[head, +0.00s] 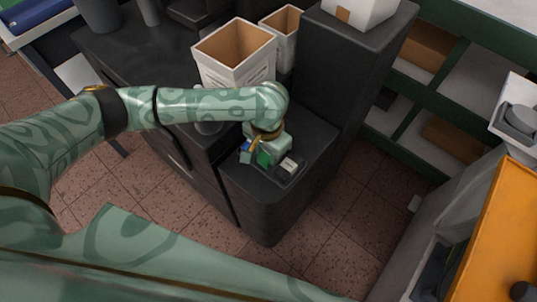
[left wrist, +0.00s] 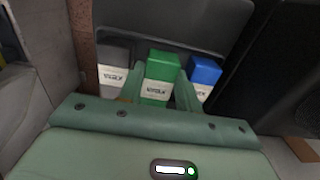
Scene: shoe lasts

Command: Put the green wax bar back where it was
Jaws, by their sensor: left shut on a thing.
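The green wax bar (head: 263,158) is between the fingers of my left gripper (head: 258,156), over the corner of the dark cabinet top. It also shows upright in the left wrist view (left wrist: 159,77), with a finger on each side, so the gripper is shut on it. A blue bar (left wrist: 205,74) is on one side and a grey bar (left wrist: 113,78) on the other. In the head view the blue bar (head: 246,150) is left and the grey bar (head: 289,165) right. I cannot tell whether the green bar's base touches the dark tray (head: 291,179). My right gripper is not in view.
Two open white boxes (head: 234,75) stand behind my left forearm. An orange panel (head: 497,235) stands at the far right.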

